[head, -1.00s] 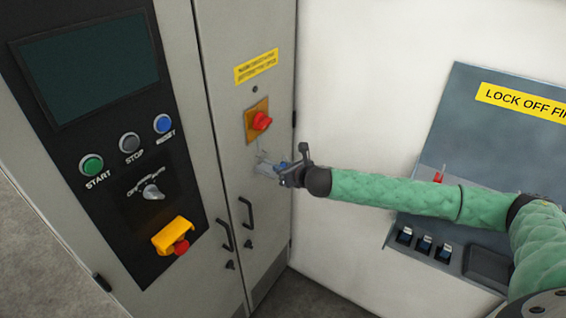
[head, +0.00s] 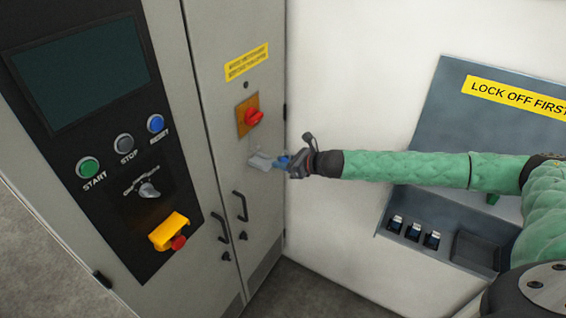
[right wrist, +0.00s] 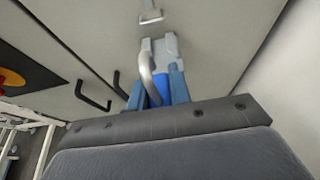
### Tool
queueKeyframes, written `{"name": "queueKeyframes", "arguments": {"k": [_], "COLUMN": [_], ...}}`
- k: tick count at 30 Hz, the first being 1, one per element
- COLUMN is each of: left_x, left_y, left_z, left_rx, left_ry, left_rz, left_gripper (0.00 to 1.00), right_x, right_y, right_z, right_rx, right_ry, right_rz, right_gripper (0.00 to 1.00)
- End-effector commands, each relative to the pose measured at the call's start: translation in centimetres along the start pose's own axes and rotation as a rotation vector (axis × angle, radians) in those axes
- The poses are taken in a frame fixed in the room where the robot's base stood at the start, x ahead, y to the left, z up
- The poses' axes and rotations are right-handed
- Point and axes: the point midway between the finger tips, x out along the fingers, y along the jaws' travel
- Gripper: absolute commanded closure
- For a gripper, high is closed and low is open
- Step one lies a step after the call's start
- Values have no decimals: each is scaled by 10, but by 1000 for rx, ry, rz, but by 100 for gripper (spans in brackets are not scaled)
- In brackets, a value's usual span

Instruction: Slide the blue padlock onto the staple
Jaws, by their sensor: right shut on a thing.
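My right gripper (head: 285,162) is shut on the blue padlock (head: 283,161), in front of the tall grey cabinet door. In the right wrist view the blue padlock (right wrist: 161,88) sits between the blue-grey fingers, its silver shackle (right wrist: 147,76) pointing away from the gripper. A pale grey plate (right wrist: 164,48) shows close beside the shackle; it also shows in the head view (head: 261,160). A small metal loop on the door, seemingly the staple (right wrist: 150,14), lies farther ahead and looks apart from the shackle. My left gripper is out of view.
A red rotary switch (head: 254,117) on a yellow plate is above the padlock. Black door handles (head: 240,206) are below. The control panel (head: 75,140) is at left, the lock-off board (head: 440,110) at right.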

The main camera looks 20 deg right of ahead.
Motion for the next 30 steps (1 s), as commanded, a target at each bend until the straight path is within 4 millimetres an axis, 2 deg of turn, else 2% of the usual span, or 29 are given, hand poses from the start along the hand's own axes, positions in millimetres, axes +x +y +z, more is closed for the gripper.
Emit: {"name": "queueKeyframes", "arguments": {"k": [30], "left_x": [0], "left_y": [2], "left_z": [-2], "left_rx": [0], "left_ry": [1], "left_rz": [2], "left_gripper": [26], "right_x": [39], "right_y": [0], "right_z": [12], "right_rx": [-1], "right_ry": [0], "right_rz": [-1], "right_gripper": [100]}}
